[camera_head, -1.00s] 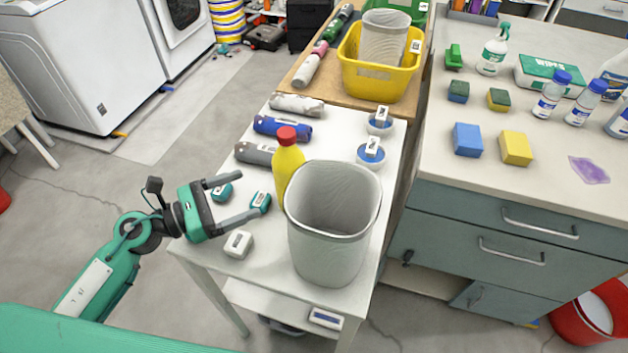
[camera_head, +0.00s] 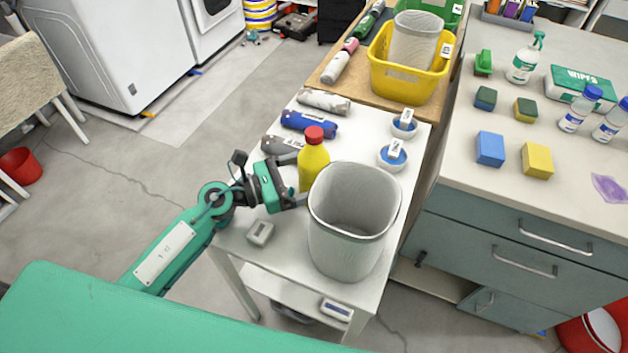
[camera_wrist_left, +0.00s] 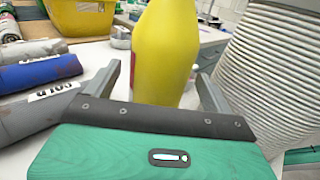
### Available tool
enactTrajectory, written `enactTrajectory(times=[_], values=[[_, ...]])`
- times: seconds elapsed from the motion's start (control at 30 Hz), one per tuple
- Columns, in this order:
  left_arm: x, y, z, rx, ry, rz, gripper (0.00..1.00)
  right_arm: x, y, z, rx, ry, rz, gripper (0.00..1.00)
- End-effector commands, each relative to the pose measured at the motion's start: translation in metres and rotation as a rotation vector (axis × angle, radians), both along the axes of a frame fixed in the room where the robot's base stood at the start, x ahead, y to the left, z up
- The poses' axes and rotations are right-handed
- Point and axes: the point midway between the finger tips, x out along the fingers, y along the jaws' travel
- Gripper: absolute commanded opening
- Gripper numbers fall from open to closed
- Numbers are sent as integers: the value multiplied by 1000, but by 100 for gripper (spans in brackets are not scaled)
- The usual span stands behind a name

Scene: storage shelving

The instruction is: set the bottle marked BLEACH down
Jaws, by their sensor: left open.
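A yellow bottle with a red cap (camera_head: 314,165) stands upright on the white table (camera_head: 395,205); no BLEACH marking is readable on its visible side. It fills the upper middle of the left wrist view (camera_wrist_left: 166,50), with cap and base out of frame. My left gripper (camera_head: 299,180) is open at the bottle's left side. In the wrist view its two fingers (camera_wrist_left: 158,78) lie on either side of the bottle, with gaps showing; I see no clear contact. My right gripper is not in view.
A grey ribbed bin (camera_head: 350,245) stands close to the bottle's right. Rolled cloths, one blue (camera_head: 309,122), lie behind it. Small blue round containers (camera_head: 391,158) are at the back right. A yellow tub (camera_head: 405,82) stands farther back.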

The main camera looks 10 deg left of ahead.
Motion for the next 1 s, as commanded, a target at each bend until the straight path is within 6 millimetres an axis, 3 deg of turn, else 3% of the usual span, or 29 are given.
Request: enactTrajectory(times=[0.23, 0.53, 0.9, 1.0], values=[[20, -26, 1, -1, 0, 1, 86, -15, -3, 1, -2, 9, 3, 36], [21, -29, -1, 0, 0, 0, 84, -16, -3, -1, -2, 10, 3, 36], [21, -29, 1, -2, -3, 1, 11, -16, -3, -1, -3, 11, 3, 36], [21, -29, 1, -2, -3, 1, 7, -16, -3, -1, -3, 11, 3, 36]])
